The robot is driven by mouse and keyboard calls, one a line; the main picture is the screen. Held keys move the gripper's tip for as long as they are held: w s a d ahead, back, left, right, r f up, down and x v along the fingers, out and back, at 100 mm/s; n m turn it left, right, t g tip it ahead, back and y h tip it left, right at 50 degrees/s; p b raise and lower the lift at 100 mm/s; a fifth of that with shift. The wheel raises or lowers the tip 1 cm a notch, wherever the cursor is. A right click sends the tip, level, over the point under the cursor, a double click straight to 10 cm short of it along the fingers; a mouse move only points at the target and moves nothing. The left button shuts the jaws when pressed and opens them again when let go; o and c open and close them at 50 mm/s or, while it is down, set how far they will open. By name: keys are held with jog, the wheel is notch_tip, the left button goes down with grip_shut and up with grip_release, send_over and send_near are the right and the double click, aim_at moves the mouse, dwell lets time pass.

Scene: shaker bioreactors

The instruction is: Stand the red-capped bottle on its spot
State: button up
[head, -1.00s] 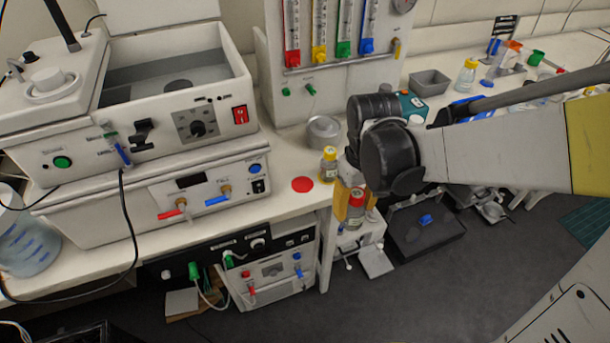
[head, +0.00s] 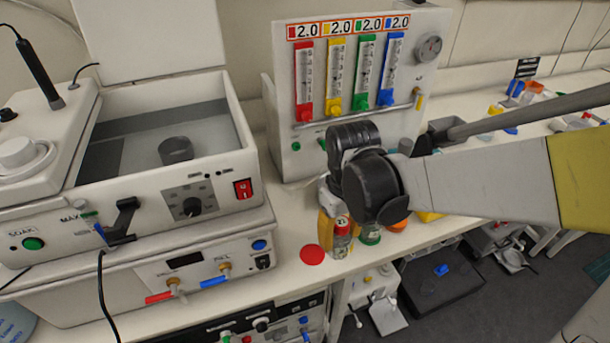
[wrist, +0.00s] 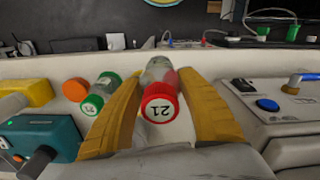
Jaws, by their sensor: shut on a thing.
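The red-capped bottle (head: 342,238) is held upright between the yellow fingers of my gripper (head: 337,234). In the wrist view its red cap (wrist: 159,104), marked 21, sits between both fingers (wrist: 160,110). The red round spot (head: 312,255) lies flat and bare on the bench near its front edge, just left of the bottle in the head view. A sliver of red beside the bottle in the wrist view may be this spot. I cannot tell whether the bottle's base touches the bench.
The shaker bath units (head: 215,240) stand left of the spot. The flowmeter panel (head: 350,70) is behind. The bench edge is near in front.

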jog(key=shift+w+a+f+b, duration=0.55)
jog(key=shift+w+a+f, duration=0.3)
jog(key=shift+f, duration=0.55)
jog(key=shift+w+a+f+b, duration=0.65)
jog(key=shift+a+f, duration=0.25)
jog(key=shift+f, duration=0.45)
jog(key=shift+w+a+f+b, duration=0.45)
jog(key=shift+w+a+f, duration=0.45)
jog(key=shift+f, duration=0.5)
jog(key=shift+s, duration=0.1)
jog(key=shift+f, duration=0.2)
jog(key=o, duration=1)
jog(key=shift+r, duration=0.1)
